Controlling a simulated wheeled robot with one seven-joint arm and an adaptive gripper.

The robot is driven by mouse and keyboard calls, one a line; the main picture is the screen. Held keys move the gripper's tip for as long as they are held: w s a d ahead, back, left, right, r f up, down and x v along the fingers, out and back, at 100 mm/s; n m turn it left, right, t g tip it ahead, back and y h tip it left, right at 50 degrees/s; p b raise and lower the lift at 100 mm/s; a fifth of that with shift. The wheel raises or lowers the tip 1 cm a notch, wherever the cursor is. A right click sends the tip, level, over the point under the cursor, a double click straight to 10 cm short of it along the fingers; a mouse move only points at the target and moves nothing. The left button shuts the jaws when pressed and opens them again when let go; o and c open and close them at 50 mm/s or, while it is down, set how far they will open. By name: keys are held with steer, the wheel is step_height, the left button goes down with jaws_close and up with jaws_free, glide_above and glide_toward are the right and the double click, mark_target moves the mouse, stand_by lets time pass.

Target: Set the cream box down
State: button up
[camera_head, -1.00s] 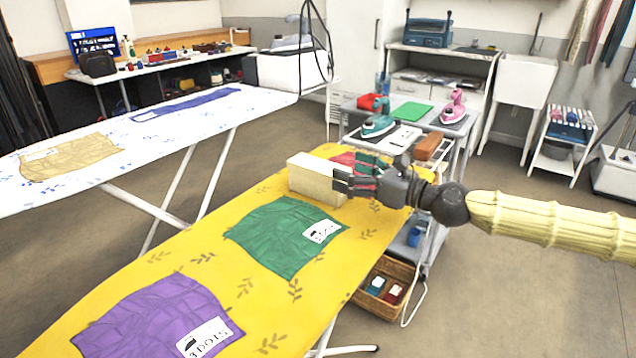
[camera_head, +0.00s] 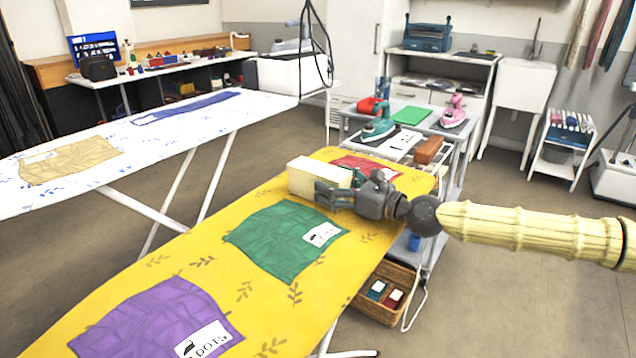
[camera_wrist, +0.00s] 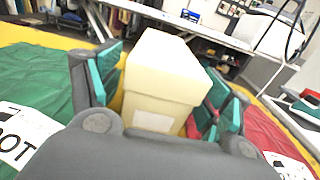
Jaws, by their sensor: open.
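The cream box (camera_head: 312,170) rests on the yellow ironing board (camera_head: 190,262), between the green cloth (camera_head: 270,238) and the red cloth (camera_head: 372,165). In the wrist view the cream box (camera_wrist: 160,75) sits between the two teal-padded fingers, with a pale label on its near face. My gripper (camera_head: 338,187) is open at the box's near right end. In the wrist view my gripper (camera_wrist: 165,95) has a finger on each side of the box. A gap shows at the right finger; contact at the left finger is hard to tell.
A purple cloth (camera_head: 160,325) lies at the board's near end. Behind the board, a grey cart holds a teal iron (camera_head: 380,128), a pink iron (camera_head: 453,113) and a brown block (camera_head: 428,150). A wicker basket (camera_head: 375,308) sits below. A white ironing board (camera_head: 160,140) stands at left.

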mark_target(303, 172)
steer(key=shift+x, duration=1.45)
steer(key=c, duration=0.9)
steer(key=shift+r, duration=0.15)
steer(key=shift+c, duration=0.6)
